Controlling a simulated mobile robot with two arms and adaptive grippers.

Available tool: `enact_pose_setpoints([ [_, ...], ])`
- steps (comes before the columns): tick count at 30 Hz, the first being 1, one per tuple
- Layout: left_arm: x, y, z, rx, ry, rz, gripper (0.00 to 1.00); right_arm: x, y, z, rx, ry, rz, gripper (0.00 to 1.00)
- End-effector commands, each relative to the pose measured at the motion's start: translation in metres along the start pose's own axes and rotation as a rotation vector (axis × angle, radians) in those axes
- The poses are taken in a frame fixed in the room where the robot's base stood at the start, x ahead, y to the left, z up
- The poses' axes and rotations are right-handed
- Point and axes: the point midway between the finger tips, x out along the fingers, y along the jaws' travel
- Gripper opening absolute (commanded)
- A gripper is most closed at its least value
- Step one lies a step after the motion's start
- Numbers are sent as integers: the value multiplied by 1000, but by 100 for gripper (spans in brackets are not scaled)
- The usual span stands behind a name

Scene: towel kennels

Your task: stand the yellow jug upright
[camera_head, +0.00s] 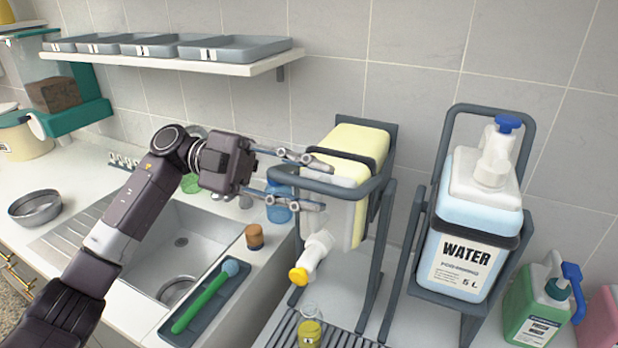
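The yellow jug (355,142) lies tipped over in a dark grey tilting cradle (388,160). Its white neck (315,250) and yellow tap (298,275) point down toward the front left. My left gripper (317,186) reaches in from the left at the jug's near left side. Its two fingers are spread apart, one above and one below the cradle's front bar. I cannot tell whether they touch the bar or the jug. My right gripper is out of view.
A small glass with yellow liquid (309,334) stands below the tap on a drip grate (283,330). A water jug (462,255) stands upright in the neighbouring cradle. The sink (190,240) lies left, and a shelf with grey trays (240,68) hangs above. A green bottle (535,308) is at right.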

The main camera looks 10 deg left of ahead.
Motion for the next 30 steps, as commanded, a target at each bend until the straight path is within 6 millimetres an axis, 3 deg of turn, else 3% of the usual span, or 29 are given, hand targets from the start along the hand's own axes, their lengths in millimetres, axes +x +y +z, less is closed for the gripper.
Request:
enact_pose_setpoints([
  [7, 0, 0, 0, 0, -1, -1, 29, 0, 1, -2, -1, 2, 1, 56],
  [15, 0, 0, 0, 0, 0, 0, 0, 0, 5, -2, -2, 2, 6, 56],
  [30, 0, -5, -1, -18, 0, 0, 0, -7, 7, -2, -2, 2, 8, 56],
])
